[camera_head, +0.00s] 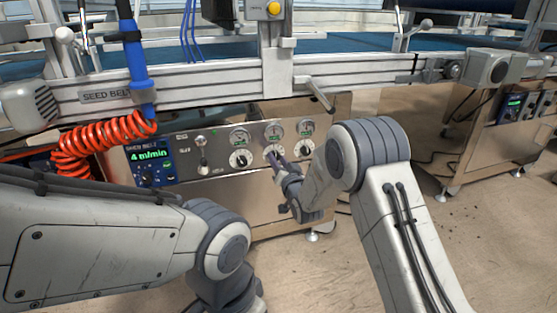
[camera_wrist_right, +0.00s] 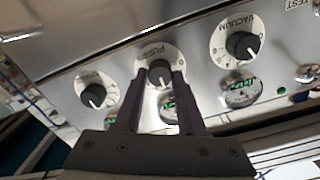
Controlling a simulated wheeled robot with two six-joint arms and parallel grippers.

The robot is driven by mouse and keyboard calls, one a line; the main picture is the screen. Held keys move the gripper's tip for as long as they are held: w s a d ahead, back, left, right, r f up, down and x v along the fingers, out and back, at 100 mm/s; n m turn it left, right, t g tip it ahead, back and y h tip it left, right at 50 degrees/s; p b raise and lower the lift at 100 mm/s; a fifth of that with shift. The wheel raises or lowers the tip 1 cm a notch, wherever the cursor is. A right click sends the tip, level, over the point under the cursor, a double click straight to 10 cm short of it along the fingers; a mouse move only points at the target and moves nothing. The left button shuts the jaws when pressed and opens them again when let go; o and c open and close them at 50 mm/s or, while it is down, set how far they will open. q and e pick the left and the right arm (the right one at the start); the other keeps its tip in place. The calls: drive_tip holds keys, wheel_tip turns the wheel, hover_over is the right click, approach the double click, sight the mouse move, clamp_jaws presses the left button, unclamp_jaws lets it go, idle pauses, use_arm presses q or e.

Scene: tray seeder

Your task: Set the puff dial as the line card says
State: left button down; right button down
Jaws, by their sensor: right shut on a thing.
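The puff dial is the middle of three dials on the steel panel (camera_head: 225,183). It has a white face and a black knob, and shows in the right wrist view as the puff dial (camera_wrist_right: 160,70), upside down. My right gripper (camera_head: 276,156) is at this dial, with its two dark fingers (camera_wrist_right: 163,82) on either side of the knob, shut on it. The fingers partly cover the dial face, so I cannot read its setting. My left arm shows at the lower left, but its gripper is out of view. I see no readable line card.
The vacuum dial (camera_wrist_right: 242,45) and another dial (camera_wrist_right: 94,95) flank the puff dial closely. Small gauges (camera_head: 274,131) sit above the dials. A blue seed belt box (camera_head: 151,161) reads 4 m/min. An orange coiled hose (camera_head: 85,147) hangs left, and a lever (camera_head: 318,95) juts out above.

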idle(0.3)
drive_tip(key=c, duration=0.5)
unclamp_jaws()
drive_tip(key=p+v, duration=0.4)
drive_tip(key=v, duration=0.6)
drive_tip(key=shift+s, duration=0.25)
drive_tip(key=shift+d+r, duration=0.1)
